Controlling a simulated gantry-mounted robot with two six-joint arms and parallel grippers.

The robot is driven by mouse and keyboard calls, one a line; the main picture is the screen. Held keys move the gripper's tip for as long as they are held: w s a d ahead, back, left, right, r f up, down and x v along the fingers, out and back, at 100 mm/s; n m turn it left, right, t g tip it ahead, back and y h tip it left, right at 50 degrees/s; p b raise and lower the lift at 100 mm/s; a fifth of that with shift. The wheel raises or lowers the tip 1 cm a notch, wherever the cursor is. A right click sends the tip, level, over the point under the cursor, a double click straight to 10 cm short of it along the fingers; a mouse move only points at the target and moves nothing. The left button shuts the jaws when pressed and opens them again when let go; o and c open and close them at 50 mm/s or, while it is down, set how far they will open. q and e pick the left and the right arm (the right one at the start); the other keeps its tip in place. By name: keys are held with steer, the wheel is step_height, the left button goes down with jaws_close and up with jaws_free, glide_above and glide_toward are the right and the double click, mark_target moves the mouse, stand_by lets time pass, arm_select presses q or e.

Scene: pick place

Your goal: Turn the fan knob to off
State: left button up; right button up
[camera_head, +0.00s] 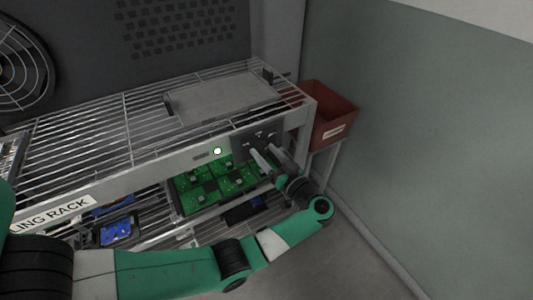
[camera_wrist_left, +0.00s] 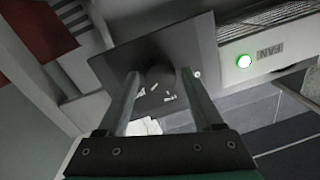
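The dark round fan knob (camera_wrist_left: 160,76) sits on a dark square panel (camera_wrist_left: 105,66) with small white marks, in the left wrist view. The panel also shows on the rack's front rail in the head view (camera_head: 240,150). My left gripper (camera_wrist_left: 159,84) is open, with one finger on each side of the knob; I cannot tell whether they touch it. In the head view the left gripper (camera_head: 263,157) is at the panel and hides part of it. My right gripper is not in view.
The wire rack (camera_head: 100,130) carries a flat grey plate (camera_head: 220,97) on top and green circuit boards (camera_head: 190,200) below. A red bin (camera_head: 325,115) stands right of the rack, near the wall. A round fan (camera_head: 20,65) is at the upper left.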

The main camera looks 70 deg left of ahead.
arm_select(q)
jaws_close()
